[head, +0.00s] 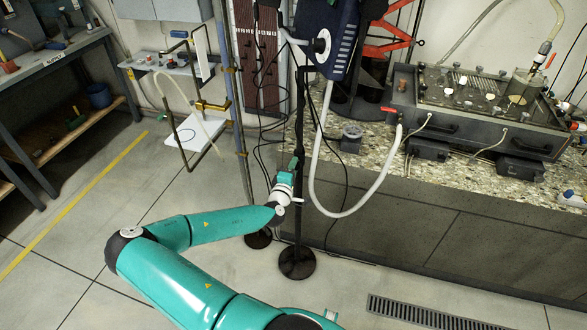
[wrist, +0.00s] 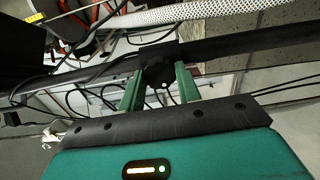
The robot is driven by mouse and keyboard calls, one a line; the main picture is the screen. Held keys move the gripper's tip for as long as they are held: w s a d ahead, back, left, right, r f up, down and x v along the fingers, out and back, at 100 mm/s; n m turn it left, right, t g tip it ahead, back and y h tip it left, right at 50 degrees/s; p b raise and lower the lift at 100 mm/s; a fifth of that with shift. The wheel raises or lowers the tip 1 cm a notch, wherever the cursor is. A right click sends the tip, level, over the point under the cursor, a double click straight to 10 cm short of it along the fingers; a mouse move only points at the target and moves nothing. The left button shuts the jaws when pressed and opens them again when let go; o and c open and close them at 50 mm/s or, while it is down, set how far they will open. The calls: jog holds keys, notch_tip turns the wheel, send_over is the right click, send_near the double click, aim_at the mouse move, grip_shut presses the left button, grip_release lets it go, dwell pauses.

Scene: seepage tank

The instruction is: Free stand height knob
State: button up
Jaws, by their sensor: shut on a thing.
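A slim black stand (head: 298,222) rises from a round black base (head: 297,263) in front of the stone-topped bench. The stand's dark pole (wrist: 235,45) runs across the wrist view. A round black height knob (wrist: 158,72) sits on this pole, with a small pale dot near its lower edge. My gripper (wrist: 159,86) has its two green fingers on either side of the knob and is shut on it. In the head view my gripper (head: 297,162) is at the pole, and the knob is too small or hidden to make out there.
A white hose (head: 317,170) loops down right beside the stand. Black cables (head: 262,130) hang left of it. A second round base (head: 258,239) stands close by. The bench (head: 450,225) blocks the right. A drain grate (head: 430,314) lies in the floor; the left floor is open.

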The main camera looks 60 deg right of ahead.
jog(key=shift+s+n, duration=0.1)
jog(key=shift+n, duration=1.1)
jog(key=shift+f, duration=0.1)
jog(key=o, duration=1)
jog(key=shift+c, duration=0.2)
jog(key=shift+a, duration=0.1)
jog(key=s+a, duration=0.2)
jog(key=a, duration=1.1)
jog(key=shift+a, duration=0.25)
